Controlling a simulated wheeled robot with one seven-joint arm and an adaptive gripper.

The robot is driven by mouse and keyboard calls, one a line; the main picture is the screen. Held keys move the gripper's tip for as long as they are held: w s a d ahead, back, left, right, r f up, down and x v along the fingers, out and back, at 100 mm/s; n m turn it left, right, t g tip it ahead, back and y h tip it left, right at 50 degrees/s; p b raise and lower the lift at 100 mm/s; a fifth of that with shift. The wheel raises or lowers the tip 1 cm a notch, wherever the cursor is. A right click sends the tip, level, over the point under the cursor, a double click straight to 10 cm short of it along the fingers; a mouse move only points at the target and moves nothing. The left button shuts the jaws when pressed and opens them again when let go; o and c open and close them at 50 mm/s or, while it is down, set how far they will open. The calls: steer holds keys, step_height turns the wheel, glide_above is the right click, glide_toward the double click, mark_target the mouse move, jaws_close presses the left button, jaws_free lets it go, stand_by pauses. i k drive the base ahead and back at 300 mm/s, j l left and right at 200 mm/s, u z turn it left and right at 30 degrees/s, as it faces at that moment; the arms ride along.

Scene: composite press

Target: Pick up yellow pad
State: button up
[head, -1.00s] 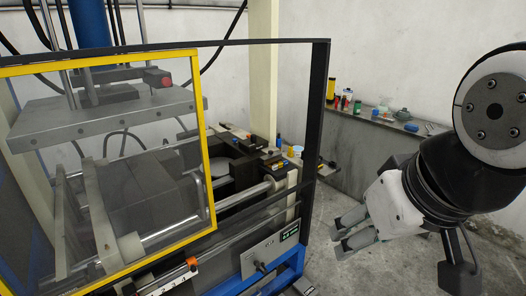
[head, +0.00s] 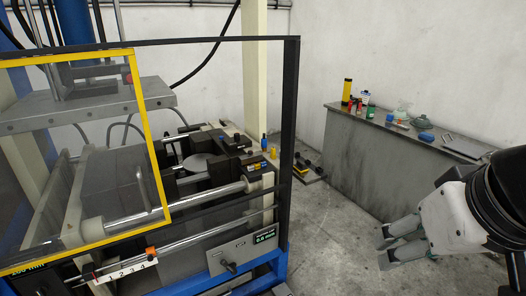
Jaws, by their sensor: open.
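I cannot make out a clear yellow pad. Small yellow things in view are a yellow item (head: 273,153) at the press's far right corner and an upright yellow-and-black cylinder (head: 347,91) on the grey bench. My gripper (head: 382,248) is at the lower right, over the concrete floor in the picture, with its two fingers apart and nothing between them. It is apart from the bench and the press.
The press (head: 240,215), with a yellow-framed guard (head: 158,165), fills the left. The grey bench (head: 380,150) along the back wall holds bottles, a blue item (head: 426,137) and flat plates (head: 470,147). Dark things (head: 308,169) lie low between press and bench. Open floor lies before the bench.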

mark_target(301, 167)
steer(key=i+l+u, duration=0.1)
steer(key=i, duration=0.4)
steer(key=i+l, duration=0.35)
steer(key=i, duration=0.2)
steer(key=i+l+u, duration=0.15)
steer(key=i, duration=0.35)
steer(key=l, duration=0.1)
